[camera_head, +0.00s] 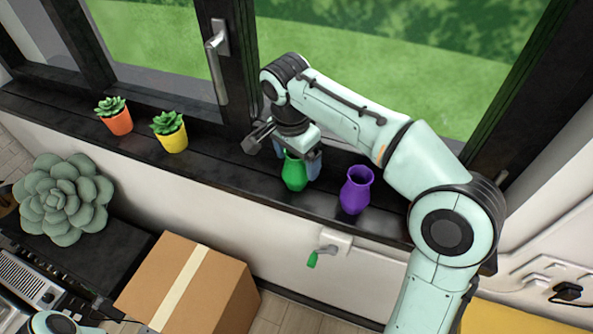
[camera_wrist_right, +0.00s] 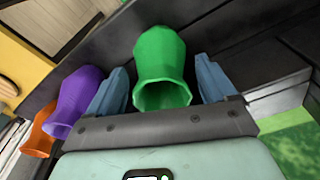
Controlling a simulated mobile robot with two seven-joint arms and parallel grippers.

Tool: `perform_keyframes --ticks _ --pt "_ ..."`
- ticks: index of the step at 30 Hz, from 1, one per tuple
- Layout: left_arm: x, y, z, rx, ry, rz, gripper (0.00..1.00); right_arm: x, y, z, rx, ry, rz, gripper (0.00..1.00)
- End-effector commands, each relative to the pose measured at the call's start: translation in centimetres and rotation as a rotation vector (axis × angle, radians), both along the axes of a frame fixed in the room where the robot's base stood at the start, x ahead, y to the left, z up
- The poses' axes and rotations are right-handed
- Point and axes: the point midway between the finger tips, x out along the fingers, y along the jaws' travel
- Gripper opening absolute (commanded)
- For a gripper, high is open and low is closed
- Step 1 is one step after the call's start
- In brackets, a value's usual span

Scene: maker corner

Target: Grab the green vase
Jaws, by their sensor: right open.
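The green vase (camera_head: 294,172) stands upright on the dark window sill in the head view, its top partly hidden by my right gripper (camera_head: 300,163). In the right wrist view the green vase (camera_wrist_right: 161,66) lies between the two blue fingers of my right gripper (camera_wrist_right: 160,88). The fingers are apart, one on each side of the vase, and a gap shows beside it. My left gripper is not clearly seen; only a small part of my left arm shows at the lower left of the head view.
A purple vase (camera_head: 357,189) stands close to the right of the green one; an orange vase (camera_wrist_right: 38,132) shows beyond it in the wrist view. Two potted succulents (camera_head: 114,116) stand left on the sill (camera_head: 225,172). A cardboard box (camera_head: 188,284) is below. The window handle (camera_head: 217,62) juts out behind.

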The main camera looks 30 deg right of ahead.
Motion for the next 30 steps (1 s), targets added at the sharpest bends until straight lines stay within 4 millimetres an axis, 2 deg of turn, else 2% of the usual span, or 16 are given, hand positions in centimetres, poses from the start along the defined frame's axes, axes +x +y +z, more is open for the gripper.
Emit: perform_keyframes --ticks 3,5,6,9,17,20,30 --pt "0.1 0.0 0.1 0.0 -0.001 0.0 0.43 0.0 0.0 0.1 0.0 -0.001 0.0 0.84" --pt "0.1 0.0 0.1 0.0 -0.001 0.0 0.43 0.0 0.0 0.1 0.0 -0.001 0.0 0.65" --pt "0.1 0.0 0.1 0.0 -0.001 0.0 0.43 0.0 0.0 0.1 0.0 -0.001 0.0 0.52" --pt "0.1 0.0 0.1 0.0 -0.001 0.0 0.43 0.0 0.0 0.1 0.0 -0.001 0.0 0.24" --pt "0.1 0.0 0.1 0.0 -0.001 0.0 0.43 0.1 0.0 0.3 0.001 -0.002 -0.001 0.24" --pt "0.4 0.0 0.5 0.0 -0.004 0.0 0.43 0.1 0.0 1.1 0.001 -0.005 0.0 0.24" --pt "3.0 0.0 3.0 0.0 -0.035 0.0 0.43 0.3 0.0 7.9 0.001 -0.008 0.0 0.24"
